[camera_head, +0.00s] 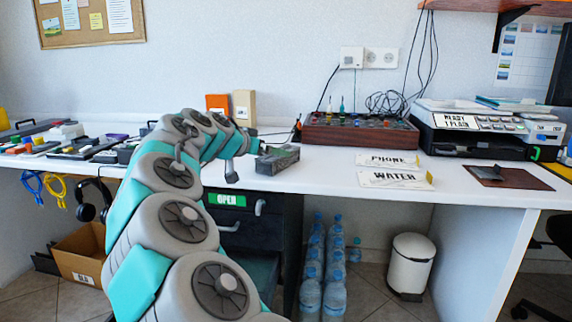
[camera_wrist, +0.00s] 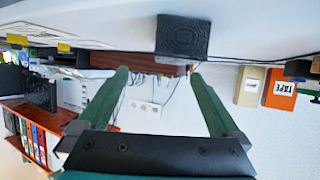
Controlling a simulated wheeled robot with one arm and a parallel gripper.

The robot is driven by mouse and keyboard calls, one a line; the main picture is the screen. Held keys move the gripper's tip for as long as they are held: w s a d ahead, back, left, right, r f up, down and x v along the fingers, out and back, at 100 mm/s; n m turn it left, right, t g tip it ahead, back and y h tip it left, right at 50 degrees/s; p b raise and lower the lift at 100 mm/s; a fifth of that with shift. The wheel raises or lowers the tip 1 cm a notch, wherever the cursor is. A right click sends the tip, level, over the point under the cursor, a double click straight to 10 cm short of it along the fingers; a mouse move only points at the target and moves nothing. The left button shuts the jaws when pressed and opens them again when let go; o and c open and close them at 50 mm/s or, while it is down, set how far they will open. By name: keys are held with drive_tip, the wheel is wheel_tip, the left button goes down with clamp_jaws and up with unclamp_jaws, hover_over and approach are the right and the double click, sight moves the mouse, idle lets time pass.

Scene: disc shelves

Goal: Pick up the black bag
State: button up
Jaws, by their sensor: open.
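A dark grey-black, block-shaped item (camera_head: 277,160), which looks like the black bag, lies on the white desk near its front edge. In the wrist view, which is upside down, it shows as a dark ribbed face (camera_wrist: 183,36) just beyond the fingertips, nearer the right finger. My gripper (camera_wrist: 160,75) is open, its two green fingers wide apart with nothing between them. In the head view my gripper (camera_head: 258,149) is beside the item's left end, partly hidden by my arm. I cannot tell whether they touch.
A brown box with knobs (camera_head: 360,133) stands behind the item. Orange (camera_head: 217,104) and tan (camera_head: 244,107) boxes stand by the wall. PHONE (camera_head: 388,160) and WATER (camera_head: 395,179) signs lie to the right. Tools crowd the left; the desk's right front has a brown mat (camera_head: 530,180).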

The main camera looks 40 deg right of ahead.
drive_tip(key=shift+w+f, duration=0.35)
drive_tip(key=shift+w, duration=0.55)
drive_tip(key=shift+t, duration=0.3)
drive_tip(key=shift+x, duration=3.85)
drive_tip(key=shift+c, duration=0.2)
clamp_jaws()
drive_tip(key=shift+r, duration=0.15)
